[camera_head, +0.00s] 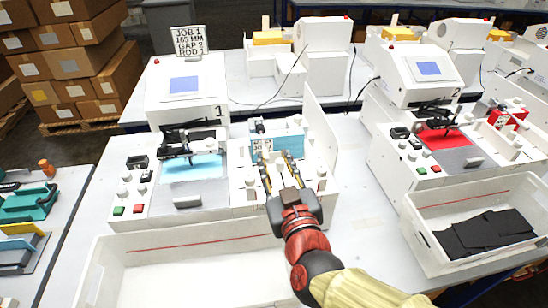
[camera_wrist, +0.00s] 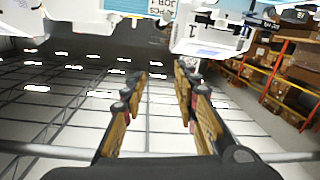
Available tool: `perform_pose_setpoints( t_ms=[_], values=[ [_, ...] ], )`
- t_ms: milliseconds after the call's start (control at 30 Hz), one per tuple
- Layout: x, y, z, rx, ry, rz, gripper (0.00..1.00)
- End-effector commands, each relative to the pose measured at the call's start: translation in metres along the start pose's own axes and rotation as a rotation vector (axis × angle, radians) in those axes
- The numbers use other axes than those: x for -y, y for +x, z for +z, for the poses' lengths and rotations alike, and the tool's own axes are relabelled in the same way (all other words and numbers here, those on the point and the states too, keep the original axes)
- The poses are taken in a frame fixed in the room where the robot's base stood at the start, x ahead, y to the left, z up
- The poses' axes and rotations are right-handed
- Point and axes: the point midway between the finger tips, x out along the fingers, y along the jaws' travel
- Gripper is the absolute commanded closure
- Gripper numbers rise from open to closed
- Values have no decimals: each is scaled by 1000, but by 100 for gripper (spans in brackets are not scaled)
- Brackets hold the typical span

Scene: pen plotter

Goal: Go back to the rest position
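My gripper (camera_head: 277,158) is in front of the right part of plotter 1 (camera_head: 172,112), near its small teal block (camera_head: 290,138). Its two fingers are spread apart. In the wrist view the fingers (camera_wrist: 160,70) also stand apart with nothing between them. That view looks across the ceiling, with the machines upside down along the top edge. My gripper hides part of the white housing and the teal block. I cannot tell whether the fingertips touch anything. A light blue sheet (camera_head: 192,167) lies on the bed of plotter 1.
An empty white bin (camera_head: 150,285) stands in front of plotter 1, below my arm. Plotter 2 (camera_head: 420,75) stands to the right, with a bin (camera_head: 425,240) of black plates before it. A job sign (camera_head: 190,41) stands on plotter 1. Teal parts (camera_head: 25,203) lie at the left.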

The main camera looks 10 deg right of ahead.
Motion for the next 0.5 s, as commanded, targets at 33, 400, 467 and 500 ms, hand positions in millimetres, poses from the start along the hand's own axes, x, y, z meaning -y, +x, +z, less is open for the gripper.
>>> perform_pose_setpoints(
  t_ms=[33, 400, 467, 500],
  values=[
    [0, 0, 0, 0, 0, 0, 70],
    [0, 0, 0, 1, 17, -1, 70],
    [7, 0, 7, 26, 49, -24, 70],
    [14, 0, 14, 53, 70, -52, 70]
  ],
)
